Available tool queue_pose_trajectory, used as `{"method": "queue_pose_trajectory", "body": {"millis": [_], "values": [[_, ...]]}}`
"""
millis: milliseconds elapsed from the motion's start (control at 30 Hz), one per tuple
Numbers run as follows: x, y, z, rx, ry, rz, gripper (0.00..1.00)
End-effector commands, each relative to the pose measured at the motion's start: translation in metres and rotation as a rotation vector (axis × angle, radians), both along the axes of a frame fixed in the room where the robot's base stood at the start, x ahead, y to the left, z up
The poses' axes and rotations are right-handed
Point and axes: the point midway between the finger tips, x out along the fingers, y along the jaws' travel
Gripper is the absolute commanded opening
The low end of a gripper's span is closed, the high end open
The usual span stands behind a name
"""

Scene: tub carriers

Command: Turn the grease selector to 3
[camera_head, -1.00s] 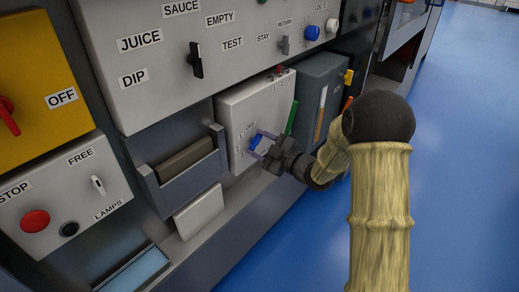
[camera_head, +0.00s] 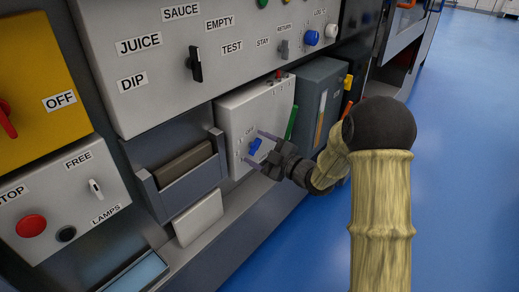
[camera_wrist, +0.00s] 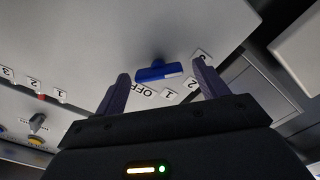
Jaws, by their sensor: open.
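A blue selector knob (camera_head: 255,146) sits on the front of a white box (camera_head: 228,112). It also shows in the wrist view (camera_wrist: 156,73), with tags OFF, 1, 2 and one partly hidden tag (camera_wrist: 203,55) around it. Its bar lies nearly level there; the end with a pale mark faces right, toward the area between 2 and the hidden tag. I cannot read the box's name, so I cannot confirm it is the grease selector. My gripper (camera_head: 261,149) is open, its fingertips one on each side of the knob and apart from it, a little back from the face.
A grey knob (camera_wrist: 38,122) with tags 1, 2, 3 shows in the wrist view. A large panel (camera_head: 150,95) with several switches overhangs the box. A grey bin (camera_head: 185,178) stands left of it, a dark grey box (camera_head: 318,85) right. Blue floor is free at right.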

Motion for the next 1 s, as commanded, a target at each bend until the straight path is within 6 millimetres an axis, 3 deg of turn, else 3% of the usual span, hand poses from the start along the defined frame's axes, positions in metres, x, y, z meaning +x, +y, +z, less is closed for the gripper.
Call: {"method": "queue_pose_trajectory", "body": {"millis": [267,1000], "values": [[-0.01,-0.016,0.002,-0.001,0.001,-0.003,0.73],[-0.097,-0.128,0.001,0.0,0.003,-0.006,0.73]]}}
